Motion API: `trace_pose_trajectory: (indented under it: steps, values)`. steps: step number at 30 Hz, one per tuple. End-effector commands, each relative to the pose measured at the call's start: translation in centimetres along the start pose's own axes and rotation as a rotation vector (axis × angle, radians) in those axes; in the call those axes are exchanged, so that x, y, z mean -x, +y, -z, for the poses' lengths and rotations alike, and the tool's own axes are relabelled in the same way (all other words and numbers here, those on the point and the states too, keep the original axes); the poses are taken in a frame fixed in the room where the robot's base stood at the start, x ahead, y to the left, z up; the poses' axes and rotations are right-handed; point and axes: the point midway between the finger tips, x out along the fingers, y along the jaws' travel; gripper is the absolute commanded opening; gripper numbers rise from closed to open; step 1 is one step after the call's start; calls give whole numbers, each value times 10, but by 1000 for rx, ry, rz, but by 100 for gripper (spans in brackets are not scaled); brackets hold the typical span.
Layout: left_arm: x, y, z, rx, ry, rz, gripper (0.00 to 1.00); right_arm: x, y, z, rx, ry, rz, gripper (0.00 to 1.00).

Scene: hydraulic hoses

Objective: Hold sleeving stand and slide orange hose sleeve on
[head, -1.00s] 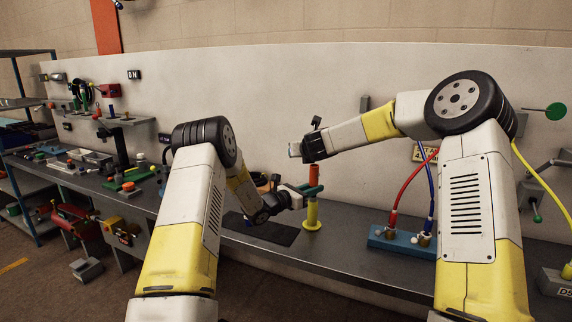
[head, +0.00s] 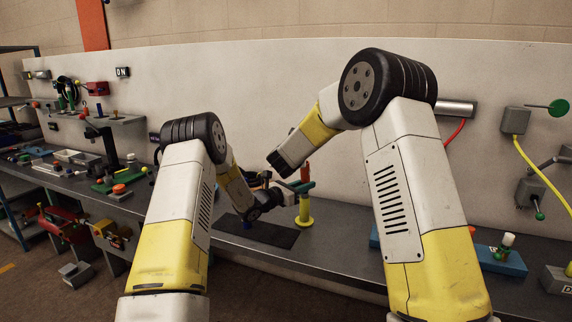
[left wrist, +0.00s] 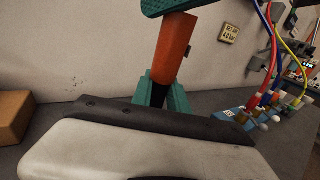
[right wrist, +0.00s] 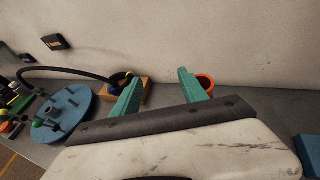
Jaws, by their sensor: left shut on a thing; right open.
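The yellow stand (head: 304,212) is upright on the bench, with the orange sleeve (head: 305,173) upright above it. In the left wrist view, the sleeve (left wrist: 174,48) is around the upper part of a dark post (left wrist: 153,95). My left gripper (head: 302,188) has green fingers shut on the stand's post, just below the sleeve. My right gripper (right wrist: 158,90) is open. In the right wrist view, the sleeve's hollow orange end (right wrist: 207,80) shows beside its right finger, partly covered, not clearly between the fingers. A green finger (left wrist: 165,7) crosses close to the sleeve top in the left wrist view.
A dark mat (head: 262,232) lies on the bench left of the stand. A brown box (right wrist: 138,92) with a black hose and a blue disc (right wrist: 62,113) with pegs show in the right wrist view. A blue block (head: 500,258) is at right. The pale wall stands close behind.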

Motion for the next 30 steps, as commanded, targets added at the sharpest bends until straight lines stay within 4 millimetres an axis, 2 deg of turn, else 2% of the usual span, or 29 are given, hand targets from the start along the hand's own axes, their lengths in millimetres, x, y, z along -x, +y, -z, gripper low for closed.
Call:
trace_pose_trajectory:
  steps: [1, 12, 13, 16, 26, 30]
  values:
    - [1, 7, -4, -5, -5, -13, 0, -2, 0, 22, -4, 38, 2, 52]
    - [1, 6, -4, -5, -6, -11, 0, -2, -1, 17, -4, 30, 6, 52]
    - [1, 6, -4, -5, -6, -10, 25, -2, -2, 17, -4, 29, 6, 52]
    - [1, 5, -3, -4, -5, -9, 45, -2, -1, 16, -4, 27, 6, 52]
    - [2, 5, -3, -3, -4, -8, 45, -1, 0, 14, -3, 24, 4, 52]
    - [16, 6, -2, -1, -2, -12, 45, -1, 0, 14, -2, 24, 4, 52]
